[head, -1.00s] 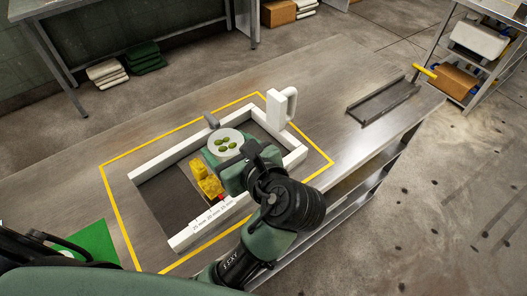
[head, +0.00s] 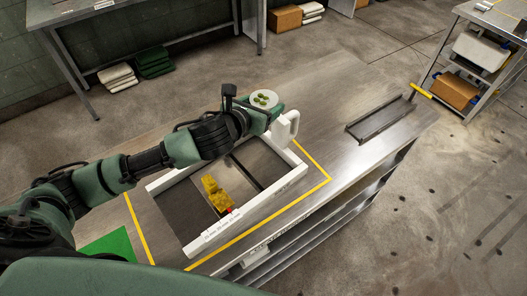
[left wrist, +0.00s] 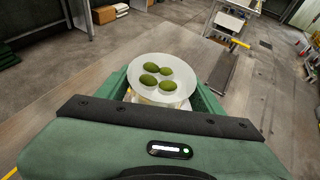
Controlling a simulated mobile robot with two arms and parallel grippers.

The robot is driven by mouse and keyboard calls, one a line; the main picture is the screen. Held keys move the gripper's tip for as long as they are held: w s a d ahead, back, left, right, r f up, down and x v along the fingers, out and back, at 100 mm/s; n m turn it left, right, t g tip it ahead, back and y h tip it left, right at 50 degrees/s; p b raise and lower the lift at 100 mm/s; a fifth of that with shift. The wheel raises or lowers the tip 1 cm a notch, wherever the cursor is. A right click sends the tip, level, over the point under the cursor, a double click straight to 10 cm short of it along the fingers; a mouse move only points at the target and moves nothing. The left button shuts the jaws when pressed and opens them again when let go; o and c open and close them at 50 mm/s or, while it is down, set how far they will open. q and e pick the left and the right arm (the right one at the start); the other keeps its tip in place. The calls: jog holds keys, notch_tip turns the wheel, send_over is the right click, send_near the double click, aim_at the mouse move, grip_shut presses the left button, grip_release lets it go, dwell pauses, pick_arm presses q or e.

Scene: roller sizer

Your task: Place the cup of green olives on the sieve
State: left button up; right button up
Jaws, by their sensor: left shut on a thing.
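The cup of green olives (head: 264,98) is white and round, with several olives on top. My left gripper (head: 267,113) reaches in from the left and is shut on the cup. In the left wrist view the cup (left wrist: 158,98) sits upright between the two green fingers, its lower part partly hidden. The white rectangular frame with a dark interior (head: 268,207), seemingly the sieve, lies on the metal table. My right gripper is out of view.
A metal channel (head: 381,119) lies at the table's right. The table between frame and channel is clear. A green mat (head: 108,243) lies at the left.

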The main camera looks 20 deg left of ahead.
pick_arm(q)
send_over(263, 162)
notch_tip(263, 162, down, 15)
jog(key=shift+w+f+b, duration=0.15)
jog(key=shift+f+b, duration=0.05)
jog(key=shift+f, duration=1)
jog(key=shift+w+f+b, duration=0.1)
jog(key=shift+f+b, duration=0.05)
jog(key=shift+f, duration=1)
jog(key=shift+f, duration=0.1)
jog(key=shift+f, duration=0.15)
jog(key=o, duration=1.5)
jog(key=shift+s+r, duration=0.15)
jog(key=shift+r, duration=0.15)
jog(key=b+v, duration=0.1)
jog(key=v, duration=1)
jog(key=shift+s+a+r, duration=0.1)
jog(key=shift+s+r, duration=0.1)
jog(key=shift+s, duration=0.15)
